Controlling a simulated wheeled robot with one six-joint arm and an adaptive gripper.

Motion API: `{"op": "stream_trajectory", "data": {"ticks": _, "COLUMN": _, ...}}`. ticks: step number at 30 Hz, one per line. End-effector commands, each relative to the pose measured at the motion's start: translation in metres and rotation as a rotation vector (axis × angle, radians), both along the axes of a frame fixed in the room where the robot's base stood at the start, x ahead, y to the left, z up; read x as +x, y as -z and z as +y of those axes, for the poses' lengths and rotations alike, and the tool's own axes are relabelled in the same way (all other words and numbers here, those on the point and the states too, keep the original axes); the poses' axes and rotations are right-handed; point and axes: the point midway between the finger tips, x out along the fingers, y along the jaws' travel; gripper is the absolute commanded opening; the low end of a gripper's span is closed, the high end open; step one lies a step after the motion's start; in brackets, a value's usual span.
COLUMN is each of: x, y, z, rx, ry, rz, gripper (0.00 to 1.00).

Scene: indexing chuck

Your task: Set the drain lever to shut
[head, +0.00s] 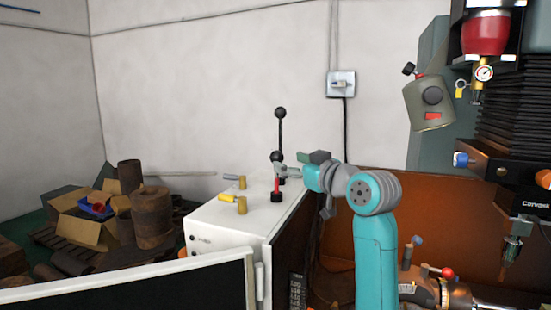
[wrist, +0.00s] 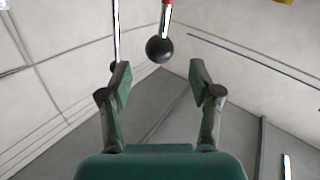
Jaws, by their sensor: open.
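On the white cabinet (head: 238,232) stand several levers. A red-stemmed lever (head: 276,187) with a black ball knob is upright, and a taller steel lever (head: 280,125) with black ball knobs stands behind it. I cannot read which one is the drain lever. My gripper (head: 283,171) is at the red-stemmed lever. In the wrist view my gripper (wrist: 160,78) is open, with the black knob (wrist: 159,49) in line with the gap between its fingers. No contact shows. The steel rod (wrist: 116,30) passes behind one finger.
A dark screen panel (head: 125,285) with a white frame stands in front of the cabinet. The drilling machine (head: 500,130) and an orange-brown guard (head: 385,180) are on the right. Cardboard boxes (head: 85,230) and rusty cylinders (head: 150,217) lie at the left. The wall behind is bare above the levers.

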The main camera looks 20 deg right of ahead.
Motion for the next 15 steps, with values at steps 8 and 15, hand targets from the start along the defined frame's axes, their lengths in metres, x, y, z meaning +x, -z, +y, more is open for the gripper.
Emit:
{"op": "stream_trajectory", "data": {"ticks": 8, "x": 0.044, "y": 0.0, "z": 0.017, "rx": 0.0, "ry": -0.001, "rz": 0.001, "gripper": 0.63}}
{"op": "stream_trajectory", "data": {"ticks": 15, "x": 0.061, "y": 0.0, "z": 0.023, "rx": 0.0, "ry": 0.001, "rz": 0.0, "gripper": 0.63}}
